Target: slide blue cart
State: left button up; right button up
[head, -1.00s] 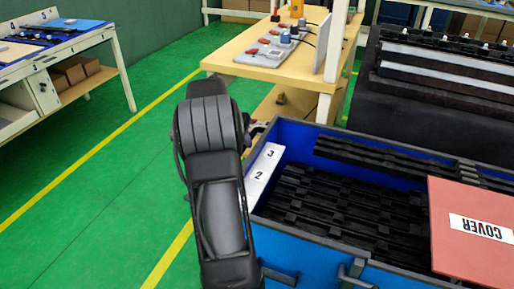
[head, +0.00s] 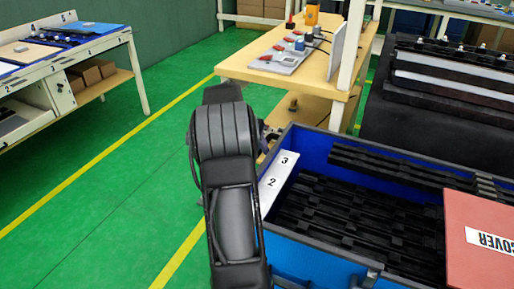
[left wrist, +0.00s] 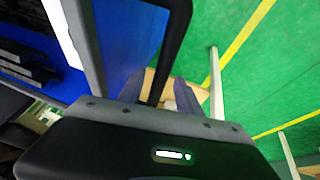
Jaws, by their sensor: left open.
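The blue cart (head: 300,245) is an open blue bin at the lower right in the head view, filled with black ribbed strips. A white label with 3 and 2 lies along its left side. My left gripper (head: 270,132) is beside the cart's far left corner, mostly hidden behind my own arm. In the left wrist view the blue cart wall (left wrist: 125,35) is at upper left, and a black bar (left wrist: 172,55) runs down towards my left gripper (left wrist: 162,92). The open fingers appear on either side of the bar; contact cannot be told. My right gripper is out of view.
A red-brown COVER panel (head: 475,240) lies over the cart's right part. A wooden workbench (head: 240,68) stands just behind the cart. Another bench (head: 130,80) is at far left. Green floor (head: 130,190) with yellow lines is clear left of my arm.

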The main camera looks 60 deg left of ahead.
pick_arm(q)
jog(key=v, duration=0.7)
jog(key=shift+r+p, duration=0.3)
jog(key=shift+p, duration=0.1)
jog(key=shift+s, duration=0.15)
